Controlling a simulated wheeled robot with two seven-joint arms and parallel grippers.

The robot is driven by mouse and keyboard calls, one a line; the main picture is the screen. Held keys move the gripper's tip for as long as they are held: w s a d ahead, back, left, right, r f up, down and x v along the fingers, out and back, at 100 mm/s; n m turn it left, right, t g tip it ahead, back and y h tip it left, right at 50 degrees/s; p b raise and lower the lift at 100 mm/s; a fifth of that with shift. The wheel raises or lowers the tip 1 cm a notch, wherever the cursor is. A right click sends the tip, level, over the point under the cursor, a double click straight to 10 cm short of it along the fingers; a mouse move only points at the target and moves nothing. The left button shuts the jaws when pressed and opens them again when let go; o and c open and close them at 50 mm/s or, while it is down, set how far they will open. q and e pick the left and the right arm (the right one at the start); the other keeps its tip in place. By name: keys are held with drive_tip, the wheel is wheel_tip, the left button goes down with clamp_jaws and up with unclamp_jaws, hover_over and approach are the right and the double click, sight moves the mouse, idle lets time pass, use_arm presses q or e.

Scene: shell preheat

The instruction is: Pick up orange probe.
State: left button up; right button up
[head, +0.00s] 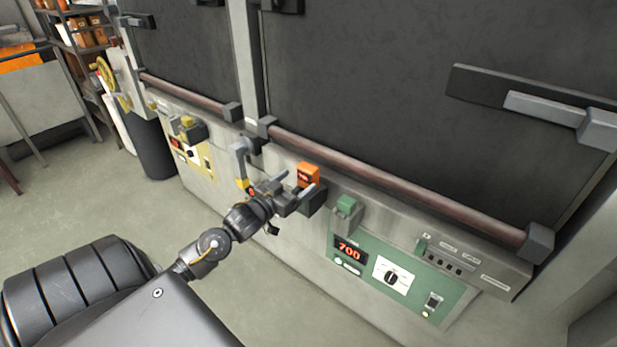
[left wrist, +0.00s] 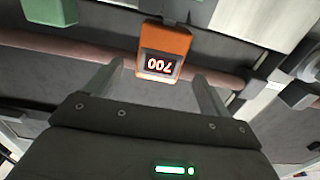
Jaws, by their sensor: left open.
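The orange probe (head: 308,173) is a small orange box with a lit display, standing upright in a dark holder (head: 313,204) on the furnace front. My left gripper (head: 297,184) is open and empty, close in front of the probe. In the left wrist view its two fingers (left wrist: 157,72) point toward the probe, which shows in the gap at their tips. I cannot tell whether they touch it. The probe's lower end is hidden. My right gripper is not in view.
A green probe (head: 346,205) sits in a holder to the right, above a green panel (head: 350,267) reading 700. A yellow one (head: 187,122) sits to the left. A reddish rail (head: 390,184) runs behind the probes. A dark bin (head: 153,148) stands at the left.

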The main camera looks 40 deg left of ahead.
sight(304, 175)
use_arm(q)
drive_tip(key=shift+w, duration=0.35)
drive_tip(key=shift+r, duration=0.1)
drive_tip(key=w+p, duration=0.1)
drive_tip(key=w, duration=0.2)
drive_tip(key=w+p, duration=0.1)
drive_tip(key=shift+w+r+p, duration=0.3)
drive_tip(key=shift+r, duration=0.05)
drive_tip(key=shift+w+f, duration=0.15)
drive_tip(key=shift+w, duration=0.2)
drive_tip(key=shift+s, duration=0.1)
drive_tip(key=c, duration=1.1)
drive_tip(key=shift+c, duration=0.2)
